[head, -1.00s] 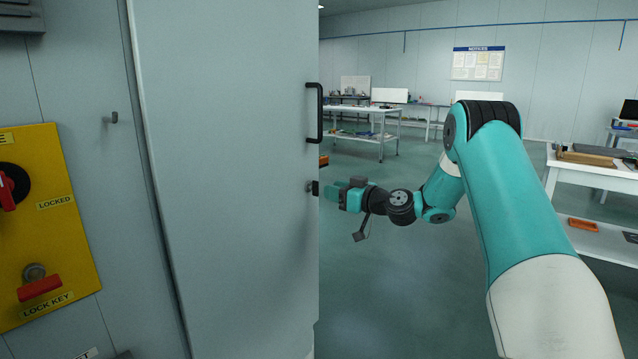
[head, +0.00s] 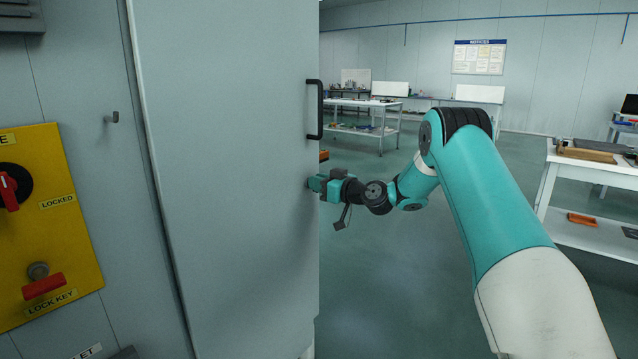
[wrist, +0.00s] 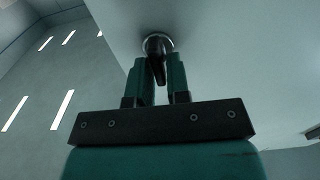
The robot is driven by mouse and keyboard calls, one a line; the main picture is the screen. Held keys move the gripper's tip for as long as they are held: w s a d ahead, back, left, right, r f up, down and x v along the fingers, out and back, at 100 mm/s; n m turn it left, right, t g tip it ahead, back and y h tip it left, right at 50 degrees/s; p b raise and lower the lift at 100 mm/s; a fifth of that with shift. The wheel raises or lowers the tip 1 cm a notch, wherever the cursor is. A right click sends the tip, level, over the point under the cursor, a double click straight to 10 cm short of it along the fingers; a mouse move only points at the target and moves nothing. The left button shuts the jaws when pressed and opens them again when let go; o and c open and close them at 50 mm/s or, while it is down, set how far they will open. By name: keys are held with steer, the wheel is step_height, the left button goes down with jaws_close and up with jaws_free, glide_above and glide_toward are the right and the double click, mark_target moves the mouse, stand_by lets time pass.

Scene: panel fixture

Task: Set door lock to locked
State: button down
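The grey door (head: 230,170) stands in the middle of the head view, its free edge to the right. Its lock, a dark lever on a round metal base (wrist: 157,44), shows at the top middle of the wrist view. My gripper (wrist: 157,75) is open, with one teal finger on each side of the lever. I see no clear contact between fingers and lever.
The black door handle (head: 319,109) sticks out just above my gripper. A yellow panel (head: 75,235) with red switches is on the left wall, and a small hook (head: 112,117) is beside the door. Open floor lies right of the door, with a white workbench (head: 580,180) beyond.

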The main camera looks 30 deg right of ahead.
steer(key=shift+m, duration=0.3)
steer(key=shift+w+d+f+m+p, duration=0.15)
steer(key=shift+m+p, duration=0.45)
steer(key=shift+m, duration=2.25)
steer(key=shift+s+d+f+m+p, duration=0.1)
steer(key=shift+d+f+m+p, duration=0.35)
steer(key=shift+m, duration=2.45)
steer(key=shift+w+d+r+m+p, duration=0.1)
steer(key=shift+m+p, duration=0.65)
steer(key=shift+m, duration=2.1)
steer(key=c, duration=1.2)
jaws_free()
steer(key=shift+a, duration=0.1)
steer(key=shift+f, duration=0.1)
